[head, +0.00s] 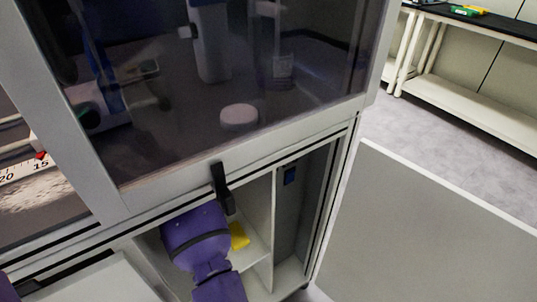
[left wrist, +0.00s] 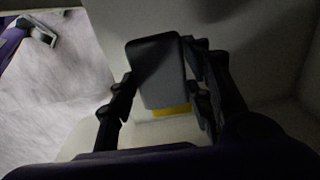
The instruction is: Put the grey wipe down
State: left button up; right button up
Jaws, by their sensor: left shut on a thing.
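The grey wipe (left wrist: 157,72) shows in the left wrist view as a dark grey, upright block with rounded corners. My left gripper (left wrist: 160,84) is shut on it, with black fingers on both sides. In the head view my purple left arm reaches into the open cabinet under the glass front; its fingers and the grey wipe are hidden there. A yellow thing (head: 239,236) lies on the cabinet shelf (head: 257,250) just right of my arm. It also shows in the left wrist view (left wrist: 172,111), partly behind the wipe's lower edge. My right gripper is not in view.
The cabinet has an upright divider (head: 286,228) right of the shelf. Its open door (head: 425,235) stands out to the right. A black handle (head: 220,185) sits on the frame above my arm. Pale walls close in around the gripper.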

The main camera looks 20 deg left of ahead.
pick_arm(q)
notch_tip(320, 180, down, 9)
jog(key=shift+r+b, duration=0.2)
jog(key=shift+b, duration=0.4)
jog(key=shift+f, duration=0.2)
jog(key=o, duration=0.9)
notch_tip(320, 180, up, 8)
jog(key=shift+p, duration=0.65)
jog(key=shift+s+d+f, duration=0.1)
